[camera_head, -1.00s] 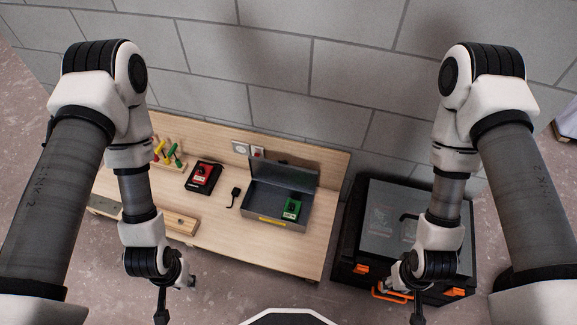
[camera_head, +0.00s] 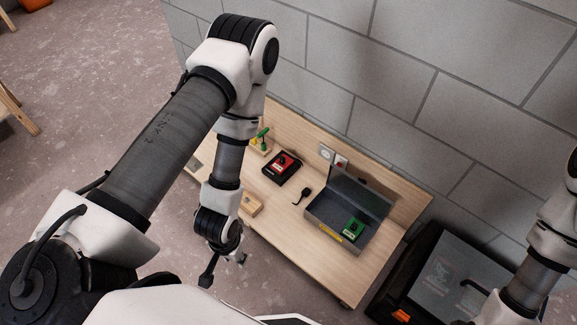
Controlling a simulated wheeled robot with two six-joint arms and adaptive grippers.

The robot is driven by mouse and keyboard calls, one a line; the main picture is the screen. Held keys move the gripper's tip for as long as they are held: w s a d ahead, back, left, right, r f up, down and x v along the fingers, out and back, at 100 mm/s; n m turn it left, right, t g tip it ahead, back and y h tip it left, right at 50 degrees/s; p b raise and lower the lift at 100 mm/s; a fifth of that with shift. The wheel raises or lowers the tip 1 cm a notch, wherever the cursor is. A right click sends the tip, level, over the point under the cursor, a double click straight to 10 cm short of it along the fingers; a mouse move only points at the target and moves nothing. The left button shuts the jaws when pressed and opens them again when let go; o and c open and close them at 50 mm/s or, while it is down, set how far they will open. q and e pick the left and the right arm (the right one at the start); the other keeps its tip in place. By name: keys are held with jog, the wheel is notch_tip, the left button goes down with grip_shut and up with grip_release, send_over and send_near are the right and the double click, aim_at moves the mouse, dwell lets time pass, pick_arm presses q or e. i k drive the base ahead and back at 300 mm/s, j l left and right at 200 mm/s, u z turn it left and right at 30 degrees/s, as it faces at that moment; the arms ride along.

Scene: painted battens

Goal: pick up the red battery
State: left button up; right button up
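The red battery (camera_head: 283,161) sits on a black charger (camera_head: 274,176) on the wooden workbench, left of the grey case. My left gripper (camera_head: 226,272) hangs below and left of the battery in the picture, apart from it, near the bench's front edge. Its fingers look spread with nothing between them. My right arm enters at the right edge, and its gripper is cut off below the frame.
The open grey case (camera_head: 325,221) holds a green battery (camera_head: 352,228). A black plug (camera_head: 303,194) lies between charger and case. Wall sockets (camera_head: 327,153) are behind. A wooden block (camera_head: 250,205) and a tool rack (camera_head: 260,150) are partly hidden by my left arm.

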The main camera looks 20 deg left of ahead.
aim_at(282, 163)
jog(key=i+j+z, duration=0.15)
jog(key=j, duration=0.3)
jog(key=i+j+z, duration=0.15)
jog(key=j, duration=0.3)
jog(key=i+j+z, duration=0.15)
jog(key=j, duration=0.35)
jog(key=j+z, duration=0.15)
jog(key=j, duration=0.3)
